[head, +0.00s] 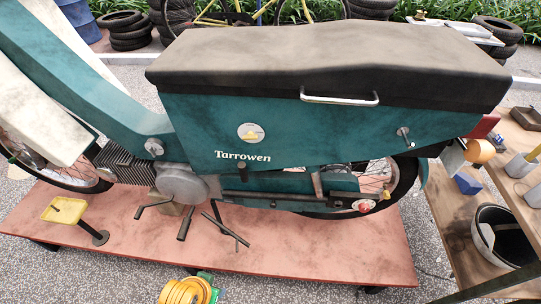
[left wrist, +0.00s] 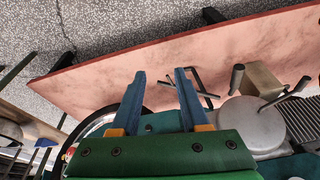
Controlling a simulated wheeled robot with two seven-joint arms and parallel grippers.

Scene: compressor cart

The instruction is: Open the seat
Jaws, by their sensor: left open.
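The seat (head: 330,65) is a long black cushion on top of the teal moped body (head: 300,135), marked "Tarrowen". It lies down flat on the body, with no gap visible. A light metal bar handle (head: 339,99) runs along its near side. A small metal latch or key-like part (head: 404,136) sits on the body's right end. In the left wrist view my left gripper (left wrist: 160,75) is open, with two blue fingers and nothing between them. That view is upside down; the moped's round engine cover (left wrist: 248,125) and the stand parts show beyond the fingers. My right gripper is in neither view.
The moped stands on a low red platform (head: 300,255). A yellow-topped piece (head: 64,209) stands at its left. A wooden bench (head: 455,215) with a black bucket (head: 503,235) is close on the right. Tyres (head: 125,28) stand behind. Space above the seat looks clear.

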